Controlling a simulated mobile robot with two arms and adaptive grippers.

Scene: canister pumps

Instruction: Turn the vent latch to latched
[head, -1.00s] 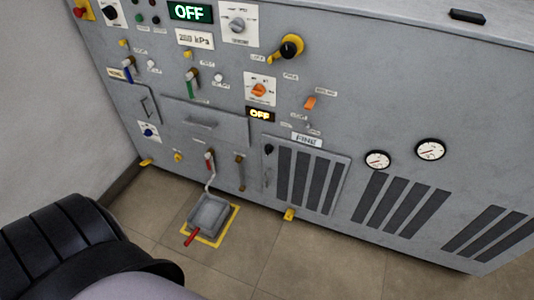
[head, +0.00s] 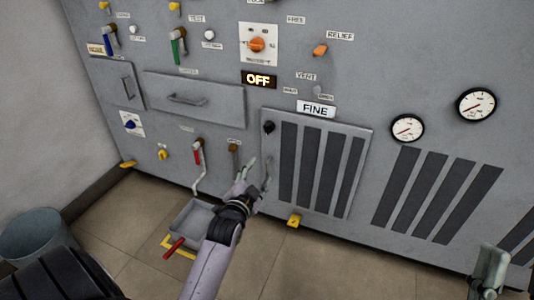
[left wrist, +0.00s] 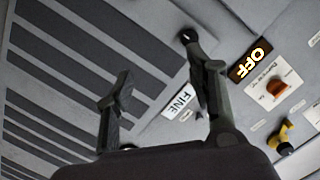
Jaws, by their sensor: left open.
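A label reading VENT (head: 305,77) is on the grey panel, above the FINE plate in the head view. A small grey knob (head: 318,90) sits just below it between two tiny labels; its turn position is too small to tell. My left gripper (head: 257,174) is open and empty, in front of the panel's lower part, left of the slatted door and well below the VENT label. In the left wrist view its two fingers (left wrist: 160,75) stand apart with the panel behind. A pale grey-green part at the head view's lower right looks like my right gripper (head: 490,268); its jaws are unclear.
An orange RELIEF knob (head: 320,50) is above the VENT label. The FINE plate (head: 316,109) tops the slatted door, which has a black knob (head: 268,127). Two gauges (head: 407,127) are to the right. A red-handled lever (head: 198,152) and floor tray (head: 192,218) are lower left.

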